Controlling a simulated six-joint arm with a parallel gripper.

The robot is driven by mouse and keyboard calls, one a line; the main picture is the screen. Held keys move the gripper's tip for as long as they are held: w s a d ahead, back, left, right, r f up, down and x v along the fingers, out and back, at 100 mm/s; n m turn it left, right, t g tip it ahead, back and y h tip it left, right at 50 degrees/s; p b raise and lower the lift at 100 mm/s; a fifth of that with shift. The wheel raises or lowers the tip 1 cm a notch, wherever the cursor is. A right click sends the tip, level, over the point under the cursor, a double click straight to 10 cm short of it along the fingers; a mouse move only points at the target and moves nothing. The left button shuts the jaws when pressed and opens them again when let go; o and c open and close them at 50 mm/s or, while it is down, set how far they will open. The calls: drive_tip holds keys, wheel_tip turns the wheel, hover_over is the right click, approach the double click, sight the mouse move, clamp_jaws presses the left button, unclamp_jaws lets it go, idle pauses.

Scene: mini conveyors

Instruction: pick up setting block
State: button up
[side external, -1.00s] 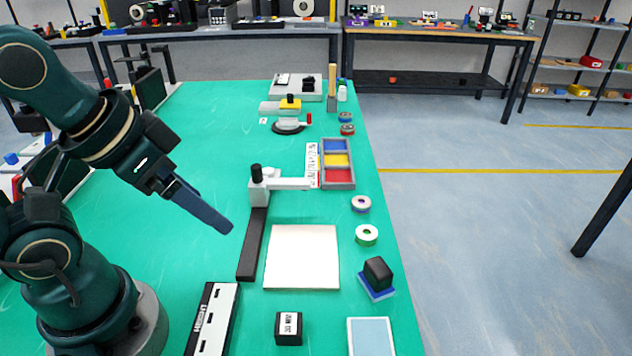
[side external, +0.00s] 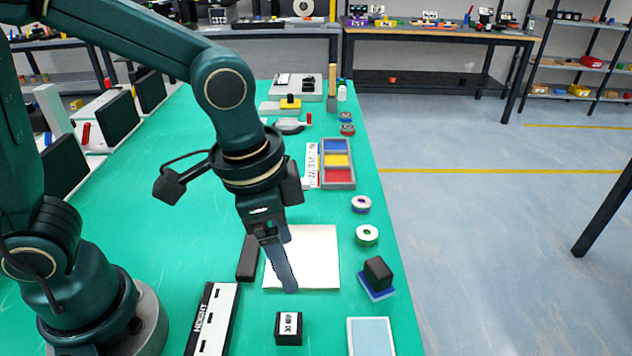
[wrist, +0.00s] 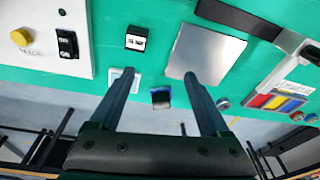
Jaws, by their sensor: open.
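The setting block looks to be the small black block (side external: 289,328) with a white printed label on top. It stands upright on the green table near the front in the side view, and shows upper left of centre in the wrist view (wrist: 136,38). My gripper (side external: 289,288) is open and empty, pointing down above the table, beyond the block and over the near edge of the pale plate. In the wrist view my gripper's two fingers (wrist: 160,75) are spread wide, with the block beyond the left fingertip. The fingers are apart from the block.
A pale square plate (side external: 315,262) lies behind the block. A white slotted height board (side external: 212,320) lies to its left. A light blue pad (side external: 370,337) and a black block on a blue base (side external: 378,273) are to its right. Green table shows around the block.

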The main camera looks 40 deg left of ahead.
drive_tip(key=m+g, duration=0.2)
hover_over(289, 322)
drive_tip(key=shift+y, duration=0.4)
wheel_tip(289, 322, down, 5)
drive_tip(key=shift+f, duration=0.1)
drive_tip(key=shift+s+f, duration=0.1)
drive_tip(key=shift+f, duration=2.25)
clamp_jaws()
